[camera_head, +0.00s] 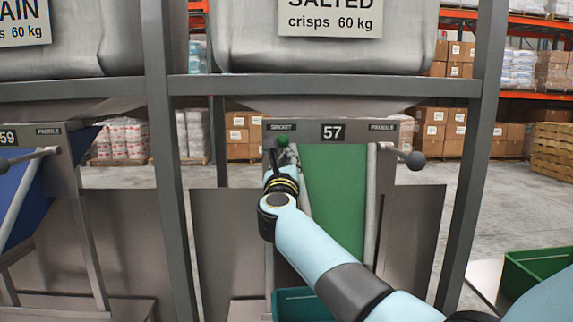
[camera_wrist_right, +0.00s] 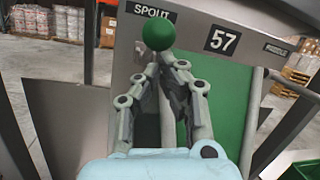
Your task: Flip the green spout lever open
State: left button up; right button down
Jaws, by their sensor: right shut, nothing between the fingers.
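The green ball knob of the spout lever (camera_head: 282,140) sits just under the SPOUT label on weigher 57's grey panel. It also shows in the right wrist view (camera_wrist_right: 158,33), where its stem is hidden behind my fingers. My right gripper (camera_head: 283,160) is at the panel's left side, right below the knob. In the right wrist view my right gripper (camera_wrist_right: 165,62) is shut and empty, with its fingertips just under the knob. I cannot tell whether they touch it. My left gripper is not in view.
A paddle lever with a dark ball (camera_head: 415,160) sticks out at the panel's right. A green chute (camera_head: 336,185) runs down the middle. Grey frame posts (camera_head: 470,160) stand on both sides. A teal crate (camera_head: 300,305) is below, and a green bin (camera_head: 540,262) at right.

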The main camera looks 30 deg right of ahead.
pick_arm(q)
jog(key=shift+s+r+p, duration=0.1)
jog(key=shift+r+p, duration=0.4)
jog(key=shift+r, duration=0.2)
pick_arm(e)
jog(key=shift+w+d+r, duration=0.1)
jog(key=shift+d+r, duration=0.05)
jog(key=shift+r, duration=0.5)
jog(key=shift+d+r, duration=0.1)
jog(key=shift+r, duration=0.5)
jog(key=shift+r, duration=0.1)
